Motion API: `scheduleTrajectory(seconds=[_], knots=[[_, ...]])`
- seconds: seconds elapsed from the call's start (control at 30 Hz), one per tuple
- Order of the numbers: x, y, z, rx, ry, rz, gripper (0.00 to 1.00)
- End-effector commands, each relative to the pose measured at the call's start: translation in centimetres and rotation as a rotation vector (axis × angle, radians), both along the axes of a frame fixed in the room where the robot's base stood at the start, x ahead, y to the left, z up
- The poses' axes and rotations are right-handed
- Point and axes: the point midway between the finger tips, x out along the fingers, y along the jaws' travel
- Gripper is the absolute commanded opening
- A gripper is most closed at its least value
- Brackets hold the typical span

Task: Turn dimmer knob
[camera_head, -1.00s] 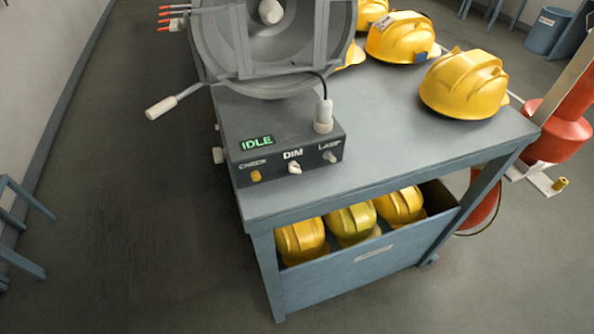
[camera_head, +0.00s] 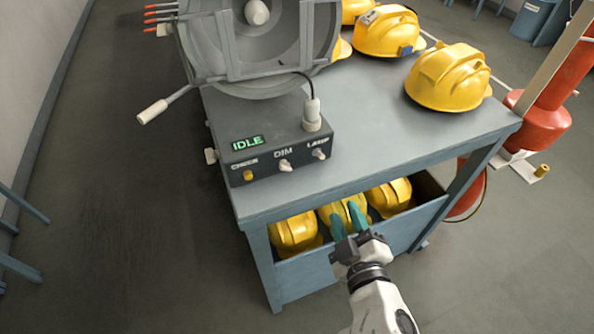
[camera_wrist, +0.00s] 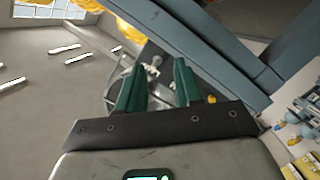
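The dimmer knob (camera_head: 285,165) is a small pale knob under the label DIM on the front of a dark control box (camera_head: 268,160). The box's green display reads IDLE. My gripper (camera_head: 346,217) has teal fingers that stand apart with nothing held. It is below and to the right of the dimmer knob, in front of the drawer of helmets. In the wrist view the open green fingers (camera_wrist: 158,85) also show.
The box stands on a grey-blue table (camera_head: 390,135) beside a large round grey device (camera_head: 262,45). Yellow helmets (camera_head: 449,78) sit on top and several more lie in the open drawer (camera_head: 355,255) below. A red cylinder (camera_head: 541,122) stands at the right.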

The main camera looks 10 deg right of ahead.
Motion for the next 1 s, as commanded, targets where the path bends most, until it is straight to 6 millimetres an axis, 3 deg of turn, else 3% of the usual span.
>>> scheduleTrajectory(seconds=[0.03,0.1,0.23,0.43,0.8,1.0], knots=[[0.1,2.1,0.9,-0.027,-0.044,0.067,0.35],[-0.1,4.3,1.6,-0.057,-0.092,0.140,0.35],[-0.4,6.7,2.3,-0.085,-0.139,0.217,0.35],[1.0,7.5,2.6,-0.092,-0.150,0.231,0.35],[7.2,9.2,2.6,-0.092,-0.150,0.228,0.35],[9.3,9.8,2.5,-0.091,-0.148,0.228,0.35]])
